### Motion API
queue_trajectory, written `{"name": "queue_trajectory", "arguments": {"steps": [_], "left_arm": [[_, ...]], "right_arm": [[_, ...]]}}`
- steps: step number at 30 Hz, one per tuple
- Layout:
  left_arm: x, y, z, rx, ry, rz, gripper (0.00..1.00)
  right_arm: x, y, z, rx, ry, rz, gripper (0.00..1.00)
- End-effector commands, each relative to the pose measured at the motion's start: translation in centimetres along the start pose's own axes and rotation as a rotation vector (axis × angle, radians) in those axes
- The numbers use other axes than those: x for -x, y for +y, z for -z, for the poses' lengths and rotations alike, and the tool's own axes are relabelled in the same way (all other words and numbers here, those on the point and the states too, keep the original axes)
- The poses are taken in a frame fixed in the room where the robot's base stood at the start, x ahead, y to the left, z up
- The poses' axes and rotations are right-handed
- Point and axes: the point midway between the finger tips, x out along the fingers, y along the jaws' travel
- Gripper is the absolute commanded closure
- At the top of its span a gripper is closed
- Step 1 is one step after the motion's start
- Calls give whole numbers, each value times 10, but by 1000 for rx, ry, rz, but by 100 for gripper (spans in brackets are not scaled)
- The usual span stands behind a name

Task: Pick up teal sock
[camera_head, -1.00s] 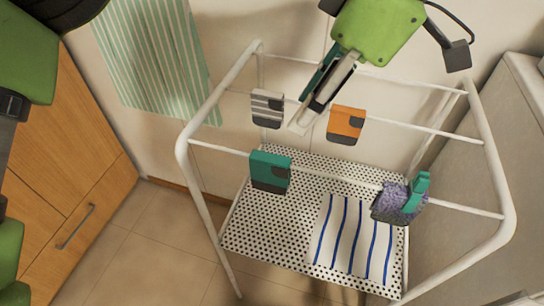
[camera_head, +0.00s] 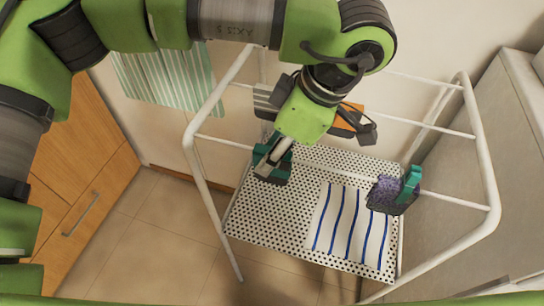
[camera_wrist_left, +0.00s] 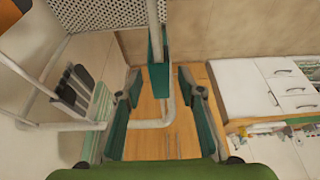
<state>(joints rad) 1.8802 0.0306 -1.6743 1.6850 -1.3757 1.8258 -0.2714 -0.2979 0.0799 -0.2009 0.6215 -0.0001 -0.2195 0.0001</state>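The teal sock (camera_head: 280,180) hangs over the front-left rail of the white rack in the head view, partly hidden by my left gripper. My left gripper (camera_head: 267,158) is right at the sock, above the rail. In the left wrist view the teal sock (camera_wrist_left: 158,62) is seen edge-on over the white bar. The fingers of my left gripper (camera_wrist_left: 160,80) stand apart, one on each side of the sock, with gaps showing between. My right gripper is in no view.
A blue-striped cloth (camera_head: 345,235) lies on the dotted lower shelf (camera_head: 250,222). Wooden cabinets (camera_head: 85,190) stand left.

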Motion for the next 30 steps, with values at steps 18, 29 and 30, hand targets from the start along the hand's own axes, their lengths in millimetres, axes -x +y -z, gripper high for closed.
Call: {"name": "queue_trajectory", "arguments": {"steps": [18, 29, 30], "left_arm": [[-2, 0, 0, -1, 0, -1, 100], [12, 1, 6, 2, 0, -2, 100], [17, 1, 8, 2, -1, -3, 100]], "right_arm": [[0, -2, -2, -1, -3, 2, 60], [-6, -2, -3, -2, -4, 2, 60], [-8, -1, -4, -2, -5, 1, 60]]}}
